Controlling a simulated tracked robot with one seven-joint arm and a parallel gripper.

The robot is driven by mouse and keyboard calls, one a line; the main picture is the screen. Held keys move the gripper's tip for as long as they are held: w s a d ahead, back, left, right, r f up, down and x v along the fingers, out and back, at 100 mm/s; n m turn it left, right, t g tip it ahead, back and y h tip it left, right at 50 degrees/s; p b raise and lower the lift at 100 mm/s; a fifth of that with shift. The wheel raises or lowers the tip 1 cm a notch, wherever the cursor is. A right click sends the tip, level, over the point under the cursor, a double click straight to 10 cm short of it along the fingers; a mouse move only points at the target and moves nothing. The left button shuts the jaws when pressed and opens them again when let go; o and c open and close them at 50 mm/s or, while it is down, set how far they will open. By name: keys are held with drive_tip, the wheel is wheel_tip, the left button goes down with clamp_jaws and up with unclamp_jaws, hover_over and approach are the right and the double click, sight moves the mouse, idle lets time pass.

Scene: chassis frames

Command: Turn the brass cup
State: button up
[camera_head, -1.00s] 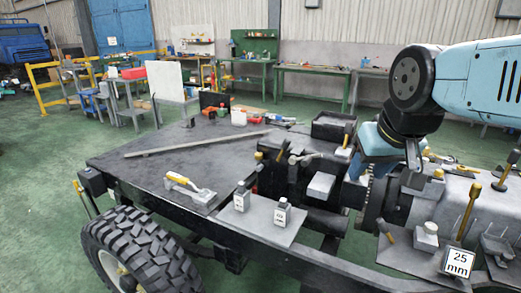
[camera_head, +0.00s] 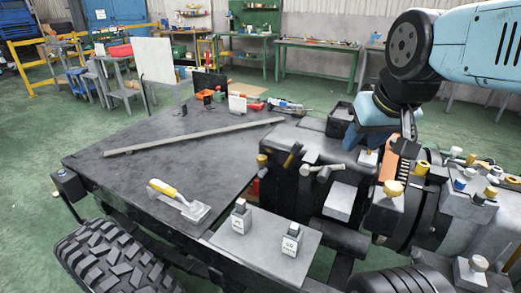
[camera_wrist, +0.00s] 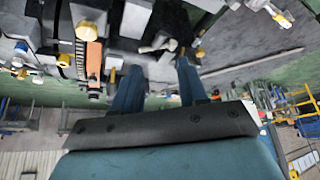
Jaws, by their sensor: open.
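Several brass-coloured round caps show on the chassis, and I cannot tell which is the brass cup. One brass cap (camera_head: 262,160) sits on a dark post left of the engine block. Another brass cap (camera_head: 393,187) is in front of an orange-and-black strip, and a third (camera_head: 490,192) is at the right. In the wrist view, one brass cap (camera_wrist: 87,31) lies left of the fingers and another (camera_wrist: 200,53) just beyond the right finger. My gripper (camera_wrist: 158,64) has its blue fingers apart with nothing between them. In the head view its blue body (camera_head: 372,125) is above the engine area.
The black flat deck (camera_head: 170,150) carries a long grey bar (camera_head: 195,137) and a yellow-handled trowel (camera_head: 180,201). Two small labelled blocks (camera_head: 241,217) stand on a grey plate. A large tyre (camera_head: 115,258) is at front left. Workbenches (camera_head: 315,55) line the back wall.

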drive_tip(key=o, duration=0.3)
drive_tip(key=shift+w, duration=0.25)
drive_tip(key=shift+o, duration=1)
drive_tip(key=w+a+n+g+h, duration=0.1)
drive_tip(key=w+a+n+h, duration=0.1)
drive_tip(key=w+n, duration=0.7)
drive_tip(key=shift+w+a+f, duration=0.35)
drive_tip(key=shift+w, duration=0.55)
drive_tip(key=n, duration=2.2)
hover_over(262, 157)
drive_tip(key=s+a, duration=0.2)
drive_tip(key=s, duration=0.3)
wheel_tip(262, 157, down, 16)
drive_tip(key=f, duration=0.1)
drive_tip(key=shift+g, duration=0.3)
drive_tip(key=x, duration=1.2)
drive_tip(key=shift+w+a+f, duration=0.15)
drive_tip(key=shift+w+f, duration=0.05)
drive_tip(key=shift+f, duration=0.1)
